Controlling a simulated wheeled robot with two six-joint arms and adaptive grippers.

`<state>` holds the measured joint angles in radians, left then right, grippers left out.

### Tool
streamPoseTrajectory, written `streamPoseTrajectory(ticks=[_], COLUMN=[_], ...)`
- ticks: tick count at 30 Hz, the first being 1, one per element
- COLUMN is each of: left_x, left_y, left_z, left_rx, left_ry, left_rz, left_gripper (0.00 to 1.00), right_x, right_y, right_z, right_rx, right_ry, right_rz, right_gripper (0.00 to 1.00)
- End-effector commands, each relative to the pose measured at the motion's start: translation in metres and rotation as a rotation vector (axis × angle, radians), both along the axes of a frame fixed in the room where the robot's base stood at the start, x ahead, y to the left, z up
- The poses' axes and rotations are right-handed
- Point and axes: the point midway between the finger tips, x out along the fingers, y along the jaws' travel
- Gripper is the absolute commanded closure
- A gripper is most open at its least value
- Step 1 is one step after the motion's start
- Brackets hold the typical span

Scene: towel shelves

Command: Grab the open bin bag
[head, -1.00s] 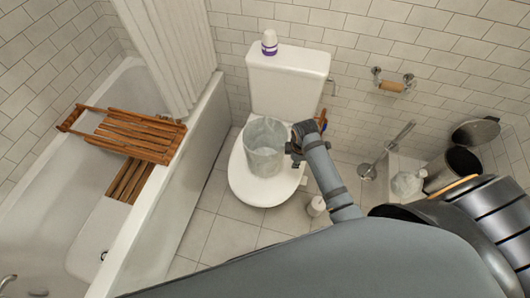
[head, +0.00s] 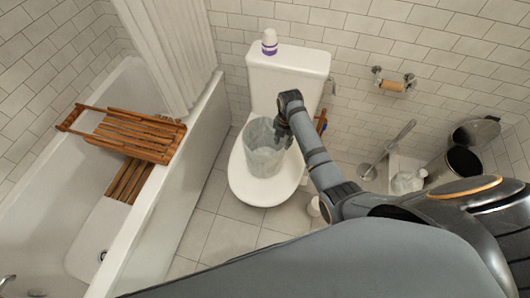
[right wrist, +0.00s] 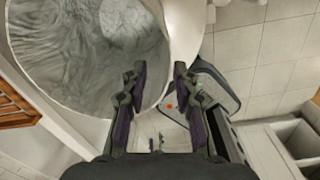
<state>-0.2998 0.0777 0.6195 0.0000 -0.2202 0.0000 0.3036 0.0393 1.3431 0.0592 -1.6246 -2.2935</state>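The open bin bag (head: 262,158) is a translucent grey, bucket-shaped bag standing upright on the closed toilet lid, its mouth facing up. In the right wrist view its wide mouth and crinkled inside (right wrist: 75,55) fill the upper left. My right gripper (head: 281,134) is at the right side of the bag's rim in the head view. In the right wrist view the right gripper (right wrist: 160,78) is open. Its left fingertip overlaps the bag's mouth and its right fingertip is outside, with the rim between them. Whether either finger touches the bag is unclear. My left gripper is not in view.
The white toilet (head: 254,190) stands against the tiled wall, with a purple-and-white bottle (head: 269,42) on its tank. A toilet brush (head: 387,150), a small pale bag (head: 407,182) and an open bin (head: 465,160) are at right. A bathtub (head: 165,185) with wooden racks is at left.

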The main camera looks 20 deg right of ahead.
Motion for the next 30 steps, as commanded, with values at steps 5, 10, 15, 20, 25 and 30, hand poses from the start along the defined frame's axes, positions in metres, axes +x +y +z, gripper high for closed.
streamPoseTrajectory(ticks=[5, 10, 15, 20, 25, 30], left_x=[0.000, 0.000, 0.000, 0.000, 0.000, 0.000], left_y=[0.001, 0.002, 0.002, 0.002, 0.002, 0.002], left_z=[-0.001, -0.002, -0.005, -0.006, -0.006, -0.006], left_rx=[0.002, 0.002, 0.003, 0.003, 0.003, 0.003], left_ry=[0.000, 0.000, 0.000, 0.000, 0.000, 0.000], left_rz=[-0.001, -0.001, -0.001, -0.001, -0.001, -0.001], left_gripper=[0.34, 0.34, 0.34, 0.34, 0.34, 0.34], right_x=[0.001, 0.000, 0.000, 0.000, 0.000, 0.000], right_y=[0.000, -0.003, -0.008, -0.007, -0.007, -0.007], right_z=[-0.013, -0.026, -0.056, -0.065, -0.065, -0.065], right_rx=[0.000, -0.001, 0.001, 0.000, 0.000, 0.000], right_ry=[-0.003, 0.001, -0.001, -0.003, -0.003, -0.003], right_rz=[0.000, -0.001, -0.001, -0.001, -0.001, -0.001], right_gripper=[0.71, 0.71, 0.71, 0.71, 0.71, 0.94])
